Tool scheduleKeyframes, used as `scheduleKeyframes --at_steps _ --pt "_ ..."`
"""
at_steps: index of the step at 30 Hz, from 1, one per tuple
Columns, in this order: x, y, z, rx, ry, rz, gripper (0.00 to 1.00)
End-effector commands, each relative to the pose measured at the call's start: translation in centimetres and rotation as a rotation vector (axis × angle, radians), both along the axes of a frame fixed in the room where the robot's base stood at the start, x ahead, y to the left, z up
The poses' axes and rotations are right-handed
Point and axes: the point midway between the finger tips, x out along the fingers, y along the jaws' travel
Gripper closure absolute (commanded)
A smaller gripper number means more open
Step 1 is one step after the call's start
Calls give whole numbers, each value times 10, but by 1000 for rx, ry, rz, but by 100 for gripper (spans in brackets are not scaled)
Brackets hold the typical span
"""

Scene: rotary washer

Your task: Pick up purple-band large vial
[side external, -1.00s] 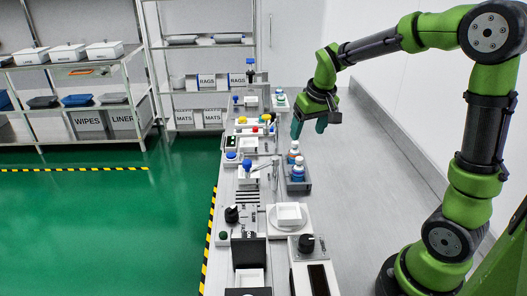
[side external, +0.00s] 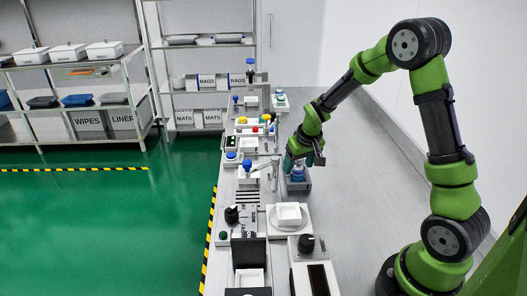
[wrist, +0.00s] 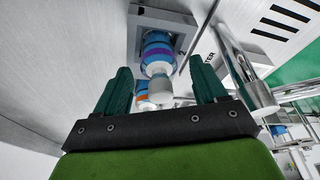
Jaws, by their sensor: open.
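The purple-band large vial (wrist: 157,52) shows in the wrist view, white with blue and purple bands and a pale rounded cap toward me. It stands in a grey tray (wrist: 186,20). My gripper (wrist: 162,68) is open, with one teal finger on each side of the vial and a visible gap to both. A second vial with an orange band (wrist: 142,98) shows partly behind the cap and my gripper body. In the side external view my gripper (side external: 300,160) is low over the tray (side external: 299,187) and hides most of the vials.
A metal arm-like fixture (wrist: 236,50) stands close on the right in the wrist view. A white dish on a round plate (side external: 289,214) and a black-knobbed device (side external: 307,244) are nearer the camera on the bench. The bench right of the tray is clear.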

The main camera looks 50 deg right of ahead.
Motion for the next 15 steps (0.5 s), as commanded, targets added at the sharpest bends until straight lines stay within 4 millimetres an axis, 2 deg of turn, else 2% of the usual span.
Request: scheduleKeyframes --at_steps 8,15 --pt "1 -1 -3 0 -1 -1 29" --pt "1 0 -3 0 -1 -1 66"
